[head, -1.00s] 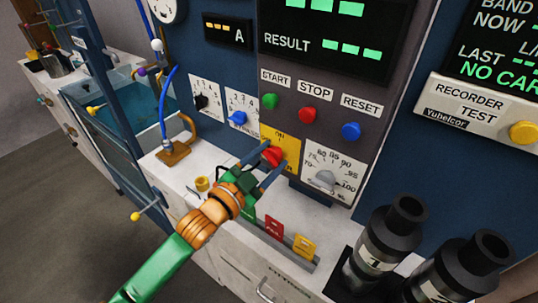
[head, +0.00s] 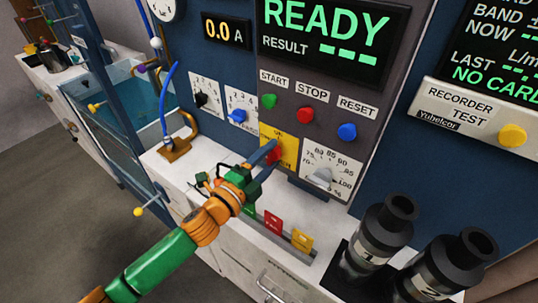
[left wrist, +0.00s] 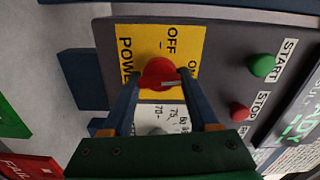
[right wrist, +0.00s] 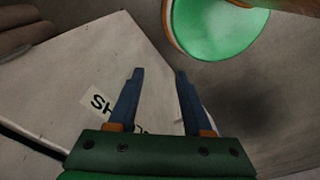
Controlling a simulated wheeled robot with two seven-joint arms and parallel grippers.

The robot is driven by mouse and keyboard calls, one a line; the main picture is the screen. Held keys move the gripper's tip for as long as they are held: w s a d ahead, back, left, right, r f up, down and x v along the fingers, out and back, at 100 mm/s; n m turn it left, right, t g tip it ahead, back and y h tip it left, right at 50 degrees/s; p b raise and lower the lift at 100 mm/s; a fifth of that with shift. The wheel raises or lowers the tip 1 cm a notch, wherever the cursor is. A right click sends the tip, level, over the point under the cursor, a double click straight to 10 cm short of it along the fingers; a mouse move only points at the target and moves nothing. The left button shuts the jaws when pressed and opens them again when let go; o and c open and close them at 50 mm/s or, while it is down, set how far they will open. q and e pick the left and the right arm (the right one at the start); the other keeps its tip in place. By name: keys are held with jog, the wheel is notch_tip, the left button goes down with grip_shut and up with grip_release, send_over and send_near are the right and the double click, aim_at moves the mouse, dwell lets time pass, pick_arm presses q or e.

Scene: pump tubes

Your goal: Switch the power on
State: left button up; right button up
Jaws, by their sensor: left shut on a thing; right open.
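The red power knob (left wrist: 157,72) sits on a yellow plate (left wrist: 130,37) marked POWER, OFF and ON. The knob's pale mark lies crosswise in the left wrist view, towards the ON side. My left gripper (head: 272,156) is at the knob, with its two blue fingers shut on either side of it. In the head view the fingers partly cover the knob. The upper display (head: 330,30) reads READY, and the ammeter (head: 226,31) reads 0.0 A. My right gripper (right wrist: 160,73) is open and empty, seen only in the right wrist view.
Green START (head: 268,101), red STOP (head: 305,115) and blue RESET (head: 347,131) buttons are above the knob. A grey dial (head: 322,176) is beside it. Red and yellow tags (head: 287,232) stand on the bench edge. Black-topped canisters (head: 384,226) stand at the lower right.

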aim_at(268, 160)
pick_arm(q)
jog(key=shift+m, duration=0.6)
jog(key=o, duration=1.4)
jog(key=b+v, duration=0.1)
jog(key=v, duration=0.5)
jog(key=shift+a+f, duration=0.1)
jog(key=shift+f, duration=0.05)
jog(key=shift+s+a, duration=0.25)
jog(key=shift+s, duration=0.15)
